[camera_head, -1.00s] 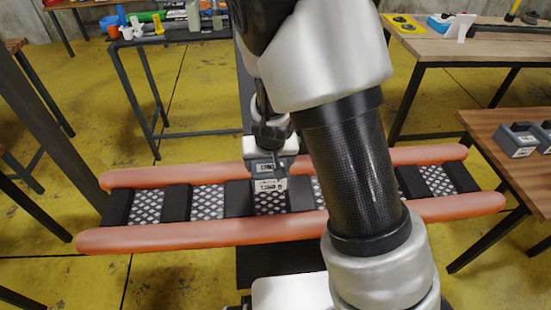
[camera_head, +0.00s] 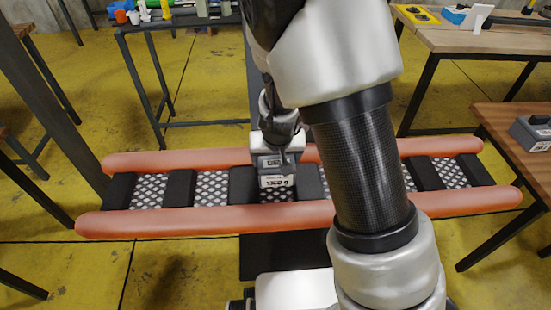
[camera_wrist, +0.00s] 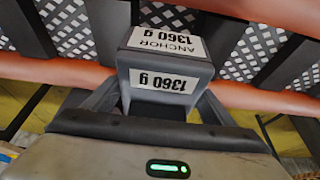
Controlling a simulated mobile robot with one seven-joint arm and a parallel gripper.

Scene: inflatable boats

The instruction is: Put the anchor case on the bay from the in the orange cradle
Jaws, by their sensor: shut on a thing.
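The anchor case, a grey box with white labels reading "ANCHOR 1360 g", is held in my gripper; it shows in the wrist view (camera_wrist: 165,68) and in the head view (camera_head: 275,178). My gripper (camera_head: 277,158) is shut on it, with a finger on each side of the case in the wrist view (camera_wrist: 160,105). The orange cradle (camera_head: 200,222) has two long orange tubes with black crossbars and white lattice bays (camera_head: 212,188) between them. The case is over the middle of the cradle, in front of a black crossbar. I cannot tell whether it touches the cradle.
A wooden table at the right carries another grey case (camera_head: 532,132). A back table (camera_head: 455,50) holds a yellow item and a blue box. A dark-legged table (camera_head: 180,25) with bottles and cups stands at the back left. Yellow floor (camera_head: 200,275) is open around the cradle.

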